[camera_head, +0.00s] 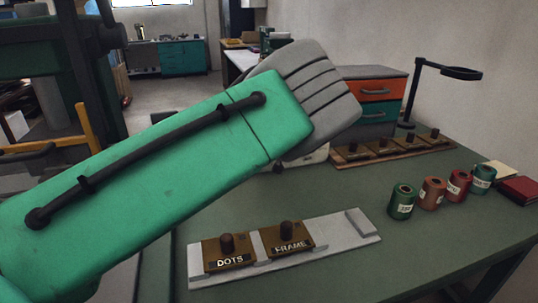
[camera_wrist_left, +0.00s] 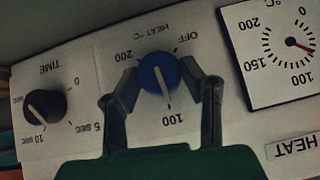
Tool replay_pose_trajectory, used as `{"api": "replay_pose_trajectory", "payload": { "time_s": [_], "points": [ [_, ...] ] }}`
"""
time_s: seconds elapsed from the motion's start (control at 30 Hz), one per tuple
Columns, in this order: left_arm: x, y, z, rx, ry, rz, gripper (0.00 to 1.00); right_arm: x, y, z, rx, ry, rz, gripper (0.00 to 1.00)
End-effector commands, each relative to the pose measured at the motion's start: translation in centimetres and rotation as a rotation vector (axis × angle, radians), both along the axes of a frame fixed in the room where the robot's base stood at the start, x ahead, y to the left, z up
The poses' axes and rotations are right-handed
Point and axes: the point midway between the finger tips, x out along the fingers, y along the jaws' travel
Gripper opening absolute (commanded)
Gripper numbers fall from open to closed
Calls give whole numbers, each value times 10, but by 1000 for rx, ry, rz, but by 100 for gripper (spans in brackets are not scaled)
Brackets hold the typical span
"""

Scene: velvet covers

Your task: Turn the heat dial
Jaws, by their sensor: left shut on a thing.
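The blue heat dial (camera_wrist_left: 158,73) is in the left wrist view, on a pale panel under the label HEAT °C. The panel appears upside down there. The dial's white pointer line is towards the 100 mark. My left gripper (camera_wrist_left: 160,84) has one finger on each side of the dial and is shut on it. In the head view my green left arm and a grey ridged part at its end hide the dial and fingers. My right gripper is in neither view.
A black time dial (camera_wrist_left: 45,105) and a gauge with a red needle (camera_wrist_left: 293,45) flank the heat dial. In the head view, a grey rail (camera_head: 335,232) with DOTS and FRAME blocks lies in front. Several coloured rolls (camera_head: 402,202) stand at right.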

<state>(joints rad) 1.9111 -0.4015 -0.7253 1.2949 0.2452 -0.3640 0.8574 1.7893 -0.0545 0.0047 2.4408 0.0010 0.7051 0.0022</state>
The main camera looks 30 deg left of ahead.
Motion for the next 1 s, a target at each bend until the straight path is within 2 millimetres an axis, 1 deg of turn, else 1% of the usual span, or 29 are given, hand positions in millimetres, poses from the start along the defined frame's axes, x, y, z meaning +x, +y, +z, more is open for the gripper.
{"api": "replay_pose_trajectory", "payload": {
  "time_s": [0.03,0.47,0.67,0.77,1.0],
  "points": [
    [0,-4,-9,25,40,-5,7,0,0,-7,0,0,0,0],
    [4,-7,-13,286,350,-4,7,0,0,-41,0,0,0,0],
    [5,-7,-15,408,492,-3,7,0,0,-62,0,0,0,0],
    [6,-7,-17,470,565,-3,7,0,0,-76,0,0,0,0],
    [7,-8,-20,608,725,-3,7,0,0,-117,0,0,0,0]
  ]
}}
